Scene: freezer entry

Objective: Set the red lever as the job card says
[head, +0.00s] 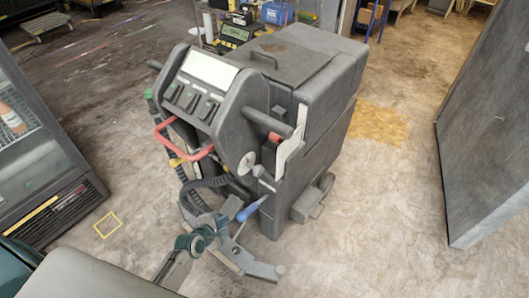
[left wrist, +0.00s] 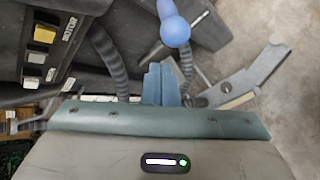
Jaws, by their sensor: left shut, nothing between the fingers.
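A dark grey floor-cleaning machine (head: 310,90) stands in the middle of the head view. A red loop-shaped lever (head: 184,140) sticks out from the front of its control panel. No readable job card shows; a blank-looking white plate (head: 209,69) is on top of the panel. My left gripper (head: 212,227) is low in front of the machine, below the red lever and apart from it. In the left wrist view its fingers (left wrist: 161,84) are shut and empty, near a blue-ended handle (left wrist: 173,25). The red lever is not in that view. My right gripper is out of sight.
The wrist view shows a button panel (left wrist: 42,45) marked MOTOR at the left. A squeegee bar (head: 240,262) lies low at the machine's front. A glass-fronted cabinet (head: 40,150) stands left and a grey panel (head: 490,130) right. The floor between machine and grey panel is clear.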

